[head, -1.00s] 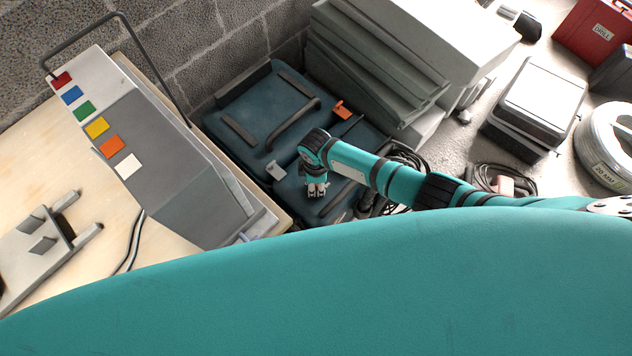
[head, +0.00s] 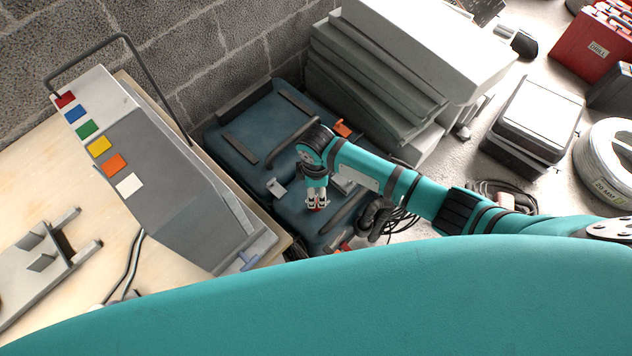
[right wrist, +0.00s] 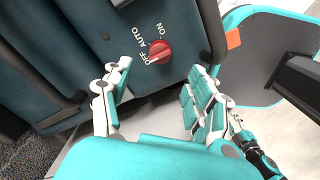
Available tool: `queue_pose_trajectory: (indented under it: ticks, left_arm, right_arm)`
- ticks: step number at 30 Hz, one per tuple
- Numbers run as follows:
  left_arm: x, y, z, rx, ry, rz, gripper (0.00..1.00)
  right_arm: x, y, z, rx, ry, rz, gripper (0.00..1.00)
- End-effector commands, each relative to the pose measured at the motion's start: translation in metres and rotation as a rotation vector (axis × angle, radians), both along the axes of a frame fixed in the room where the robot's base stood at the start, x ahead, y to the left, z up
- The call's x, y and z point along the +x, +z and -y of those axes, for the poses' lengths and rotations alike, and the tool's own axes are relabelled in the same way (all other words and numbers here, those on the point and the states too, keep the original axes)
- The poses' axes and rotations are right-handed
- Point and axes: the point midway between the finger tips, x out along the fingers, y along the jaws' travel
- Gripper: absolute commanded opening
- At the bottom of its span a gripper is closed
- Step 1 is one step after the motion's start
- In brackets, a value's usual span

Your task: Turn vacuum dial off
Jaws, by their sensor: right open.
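The vacuum (head: 235,137) is a dark blue unit with black handles, standing on the floor between the bench and grey stacked boxes. Its red dial (right wrist: 160,51) shows in the right wrist view, on a dark panel with white OFF, AUTO and ON labels. In the head view my right gripper (head: 317,204) hangs over the vacuum's near part. My left gripper is not in view.
A grey sloped case (head: 170,165) with coloured squares stands on the wooden bench (head: 35,180) at left. Grey stacked boxes (head: 375,85) are behind the arm.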

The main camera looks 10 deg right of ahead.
Motion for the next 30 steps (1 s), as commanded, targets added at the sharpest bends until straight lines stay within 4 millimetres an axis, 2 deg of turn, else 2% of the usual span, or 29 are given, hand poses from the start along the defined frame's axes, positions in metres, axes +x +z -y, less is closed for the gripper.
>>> queue_pose_trajectory:
  ticks: [3,9,26,30]
  left_arm:
    - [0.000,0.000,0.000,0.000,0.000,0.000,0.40]
    - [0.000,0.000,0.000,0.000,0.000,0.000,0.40]
    - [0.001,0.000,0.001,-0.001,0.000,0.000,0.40]
    - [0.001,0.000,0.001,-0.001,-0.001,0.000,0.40]
  right_arm:
    - [0.000,0.020,0.000,0.002,0.001,0.001,0.58]
    - [0.000,0.035,0.000,0.000,0.000,0.000,0.58]
    - [0.000,0.036,0.000,0.000,0.000,-0.001,0.58]
    - [-0.014,0.036,-0.010,0.036,-0.029,0.002,0.58]
